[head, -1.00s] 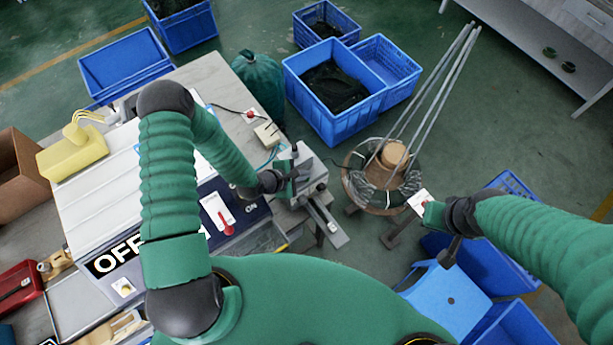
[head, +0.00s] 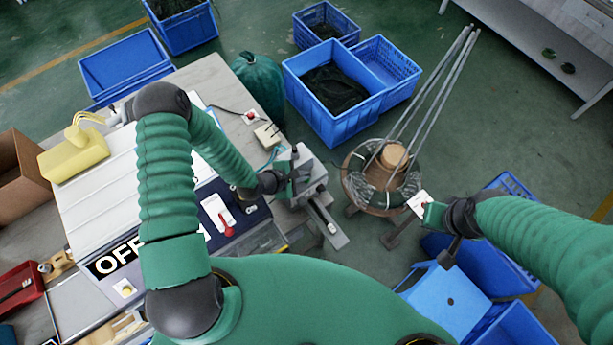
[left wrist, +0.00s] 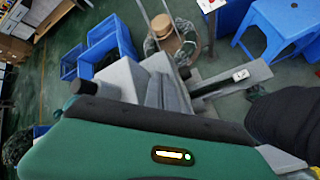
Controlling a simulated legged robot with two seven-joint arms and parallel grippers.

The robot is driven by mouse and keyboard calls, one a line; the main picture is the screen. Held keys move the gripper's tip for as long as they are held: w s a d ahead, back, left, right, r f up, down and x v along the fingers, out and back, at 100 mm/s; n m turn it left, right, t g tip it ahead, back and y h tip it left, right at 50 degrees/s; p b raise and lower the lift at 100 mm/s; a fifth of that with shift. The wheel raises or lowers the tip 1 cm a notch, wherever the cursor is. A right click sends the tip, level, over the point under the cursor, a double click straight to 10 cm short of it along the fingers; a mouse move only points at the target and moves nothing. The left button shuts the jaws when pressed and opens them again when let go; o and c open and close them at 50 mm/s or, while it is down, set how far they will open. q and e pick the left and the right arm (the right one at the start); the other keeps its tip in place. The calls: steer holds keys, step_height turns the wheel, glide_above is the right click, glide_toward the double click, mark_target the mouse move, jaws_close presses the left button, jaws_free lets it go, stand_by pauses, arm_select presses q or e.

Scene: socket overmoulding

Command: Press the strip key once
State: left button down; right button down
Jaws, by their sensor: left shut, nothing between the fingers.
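A grey machine (head: 312,180) with a long flat arm stands at the table's right edge. My left gripper (head: 293,178) is shut and empty, close against the machine's left side; I cannot tell whether it touches. The left wrist view shows the machine (left wrist: 162,88) just beyond my green gripper body, which hides its near side.
A spool of dark wire (head: 384,178) on a stand is right of the machine. A white-and-blue panel with a red lever (head: 228,229) lies left of it. A small beige box (head: 268,135) with cables is behind. Blue crates (head: 335,100) stand on the floor.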

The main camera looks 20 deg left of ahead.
arm_select(q)
steer(key=shift+r, duration=0.25)
step_height(320, 180, up, 5)
steer(key=p, duration=0.4)
stand_by(0.8)
